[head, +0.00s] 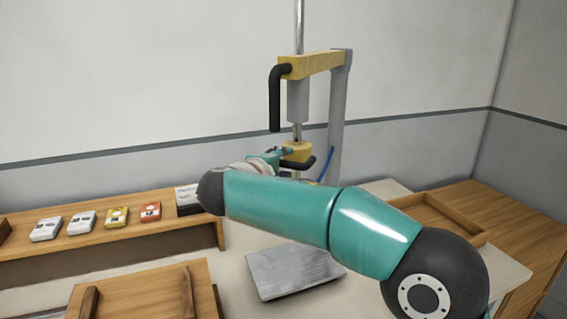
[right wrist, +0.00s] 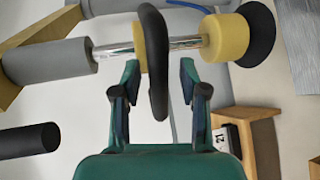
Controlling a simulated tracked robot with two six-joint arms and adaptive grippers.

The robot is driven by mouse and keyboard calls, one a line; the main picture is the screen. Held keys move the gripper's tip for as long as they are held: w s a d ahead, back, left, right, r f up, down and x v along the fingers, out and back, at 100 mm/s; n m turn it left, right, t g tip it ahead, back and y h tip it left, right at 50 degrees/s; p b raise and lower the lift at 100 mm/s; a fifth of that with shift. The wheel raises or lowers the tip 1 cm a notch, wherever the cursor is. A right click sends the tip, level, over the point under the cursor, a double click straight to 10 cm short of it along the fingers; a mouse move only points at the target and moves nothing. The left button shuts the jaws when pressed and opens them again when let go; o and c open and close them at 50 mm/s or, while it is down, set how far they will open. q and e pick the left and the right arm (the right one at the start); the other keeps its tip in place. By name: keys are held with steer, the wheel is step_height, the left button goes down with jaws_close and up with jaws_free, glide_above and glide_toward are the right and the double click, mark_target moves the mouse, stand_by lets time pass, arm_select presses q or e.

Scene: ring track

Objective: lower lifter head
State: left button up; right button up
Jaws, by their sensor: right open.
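The lifter stands at the back of the table, with a yellow beam (head: 313,64), a grey post (head: 340,110) and a black hanging handle (head: 275,98). Its yellow lifter head (head: 297,153) is at the lower end of a chrome rod below a grey cylinder (head: 298,101). The head also shows in the right wrist view (right wrist: 224,39), with a black pad (right wrist: 262,34). A curved black bar (right wrist: 155,60) crosses in front of the rod. My right gripper (right wrist: 159,76) is open, its fingers apart on either side of this bar. My left gripper is out of view.
A flat grey metal plate (head: 292,270) lies on the table below the lifter. A wooden shelf (head: 110,252) with several small boxes stands at the left. A wooden tray (head: 440,208) sits at the right. A blue hose (head: 325,165) runs beside the post.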

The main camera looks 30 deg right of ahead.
jaws_close()
steer(key=shift+f, duration=0.1)
stand_by(0.3)
step_height(320, 180, down, 20)
steer(key=b, duration=1.8)
jaws_free()
